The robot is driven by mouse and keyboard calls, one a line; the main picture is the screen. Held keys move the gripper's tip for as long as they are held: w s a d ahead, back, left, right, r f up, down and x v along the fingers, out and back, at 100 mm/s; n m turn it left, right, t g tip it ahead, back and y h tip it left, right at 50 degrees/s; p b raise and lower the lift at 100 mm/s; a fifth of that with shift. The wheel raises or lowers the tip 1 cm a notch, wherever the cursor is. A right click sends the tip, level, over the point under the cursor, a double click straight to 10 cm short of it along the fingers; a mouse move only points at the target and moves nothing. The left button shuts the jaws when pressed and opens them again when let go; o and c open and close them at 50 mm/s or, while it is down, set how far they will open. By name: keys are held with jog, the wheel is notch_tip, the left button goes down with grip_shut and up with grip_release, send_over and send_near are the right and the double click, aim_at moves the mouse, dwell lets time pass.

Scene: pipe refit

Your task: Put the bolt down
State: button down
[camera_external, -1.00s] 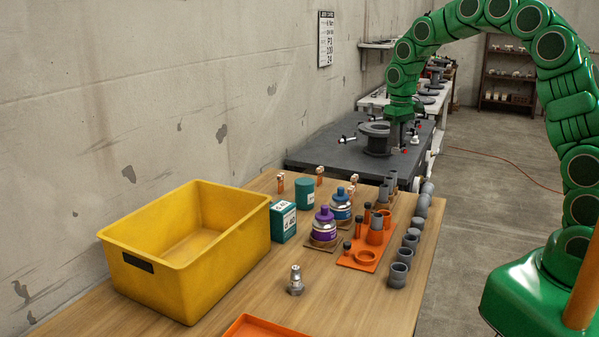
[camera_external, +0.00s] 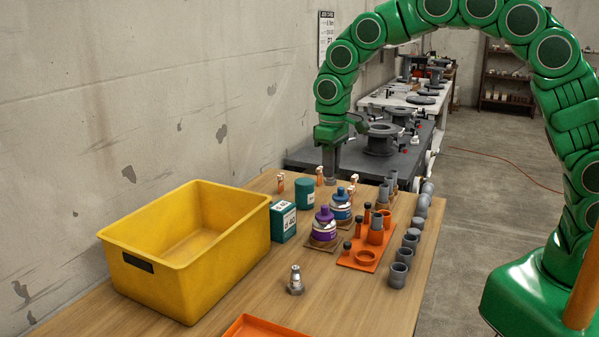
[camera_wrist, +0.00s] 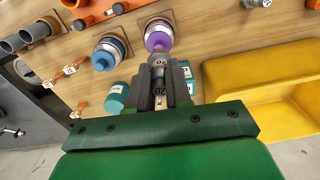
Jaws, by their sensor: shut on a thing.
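My gripper (camera_external: 330,178) hangs above the far end of the wooden table, pointing down. In the wrist view its two dark fingers (camera_wrist: 160,88) are closed on a small grey piece, which I take to be the bolt (camera_wrist: 158,70). The bolt carries pale marks that are too small to read surely. The fingers hide much of it, and in the external view I cannot make it out apart from the fingers.
A yellow bin (camera_external: 122,243), teal box (camera_external: 283,222), teal can (camera_external: 305,193), purple jar (camera_external: 324,232) and blue jar (camera_external: 342,207) stand close by. An orange rack (camera_external: 357,262), grey pipe pieces (camera_external: 398,274) and a metal fitting (camera_external: 296,284) occupy the table. Bare wood lies around the fitting.

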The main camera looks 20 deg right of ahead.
jog(key=s+a+n, duration=0.2)
jog(key=s+a, duration=0.6)
jog(key=s, duration=0.4)
jog(key=s+a+n, duration=0.2)
jog(key=s+a, duration=0.6)
jog(key=s, duration=0.3)
jog(key=w+a+f, duration=0.1)
jog(key=a+f, duration=0.3)
jog(key=f, duration=0.1)
jog(key=w+a+f, duration=0.2)
jog(key=a+f, duration=0.2)
jog(key=w+a+f, duration=0.1)
jog(key=a+f, duration=0.3)
jog(key=f, duration=0.1)
jog(key=shift+w+a+f, duration=0.2)
jog(key=shift+w+f, duration=0.1)
jog(key=shift+w, duration=0.05)
jog(key=shift+w+a+f, duration=0.1)
jog(key=shift+a+f, duration=0.2)
jog(key=shift+f, duration=1.55)
jog(key=shift+f, duration=0.15)
jog(key=c, duration=1)
grip_release()
jog(key=shift+c, duration=0.2)
